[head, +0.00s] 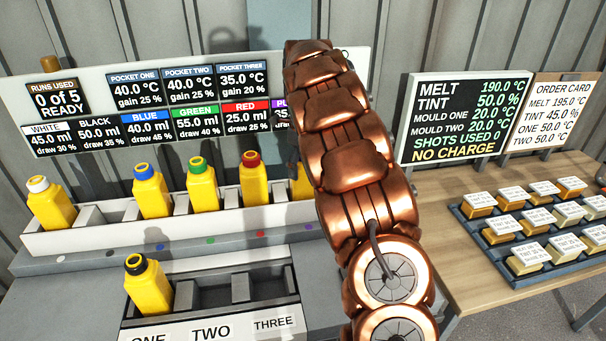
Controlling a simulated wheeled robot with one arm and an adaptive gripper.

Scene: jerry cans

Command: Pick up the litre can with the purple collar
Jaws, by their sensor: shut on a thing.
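A sliver of a yellow can (302,184) shows just left of my copper arm, at the right end of the rack. Its collar and most of its body are hidden behind the arm. It stands in line with the purple-headed panel (280,113), itself partly covered, so it appears to be the purple-collar can. My arm rises from the lower right across the rack. My gripper is hidden behind it, so its hold and its distance from the can do not show.
White- (52,205), blue- (152,194), green- (203,187) and red-collared (256,182) cans stand in the rack (130,233). A black-collared can (148,286) stands in pocket one of the front tray (222,326); pockets two and three look empty. A wooden table (455,245) with labelled blocks is at right.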

